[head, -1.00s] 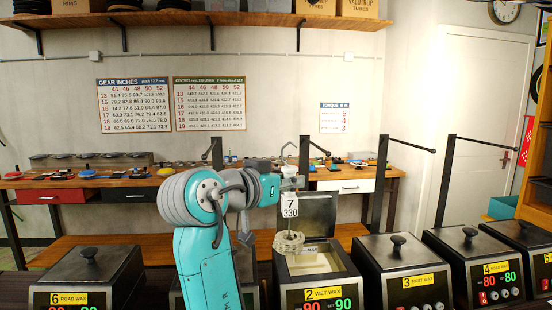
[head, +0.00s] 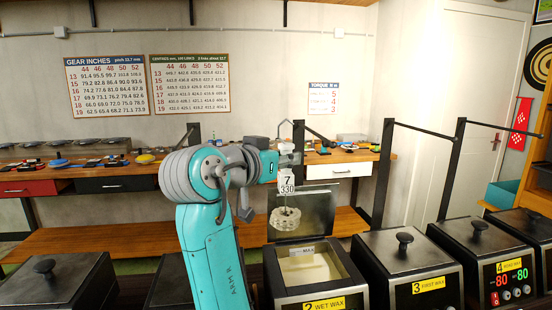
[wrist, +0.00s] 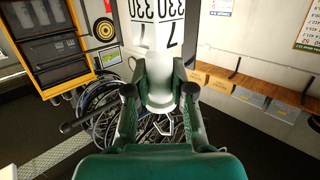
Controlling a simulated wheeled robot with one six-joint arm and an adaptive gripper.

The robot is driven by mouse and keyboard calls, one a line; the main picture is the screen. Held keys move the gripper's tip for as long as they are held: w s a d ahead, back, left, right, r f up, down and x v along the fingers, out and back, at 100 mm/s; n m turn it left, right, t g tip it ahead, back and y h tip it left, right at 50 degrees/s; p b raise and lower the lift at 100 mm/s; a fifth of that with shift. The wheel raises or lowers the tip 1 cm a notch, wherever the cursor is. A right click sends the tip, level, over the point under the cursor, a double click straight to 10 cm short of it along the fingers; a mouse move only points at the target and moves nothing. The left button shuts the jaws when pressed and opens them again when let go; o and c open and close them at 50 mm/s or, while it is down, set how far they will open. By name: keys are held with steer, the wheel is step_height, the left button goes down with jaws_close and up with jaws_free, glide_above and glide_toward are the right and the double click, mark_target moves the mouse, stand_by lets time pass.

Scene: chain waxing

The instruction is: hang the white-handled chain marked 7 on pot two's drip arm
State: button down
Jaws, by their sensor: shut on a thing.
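My gripper (head: 289,157) is shut on the white handle of the chain marked 7. In the wrist view, the white handle (wrist: 159,92) stands between both fingers. Its tag (head: 287,185) reads 7 and 330. The pale coiled chain (head: 286,219) hangs below the tag, above pot two and in front of its raised lid. Pot two (head: 318,304), labelled 2 WET WAX, is open and shows pale wax. Its dark drip arm (head: 314,139) reaches right from a post behind my gripper, which partly hides it. A thin wire hook (head: 285,122) shows above my gripper. The chain is apart from the drip arm.
Pot three (head: 408,270) and pot four (head: 490,255) stand to the right with lids on. Their tall drip arm posts (head: 384,170) rise behind them. A closed pot (head: 55,280) stands at left. A wooden bench (head: 130,170) runs along the wall.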

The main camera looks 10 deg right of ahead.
steer(key=d+f, duration=0.2)
steer(key=d, duration=0.4)
steer(key=shift+d, duration=0.2)
stand_by(0.4)
stand_by(0.5)
steer(key=c, duration=0.6)
jaws_free()
steer(key=shift+c, duration=0.2)
steer(key=v, duration=1.1)
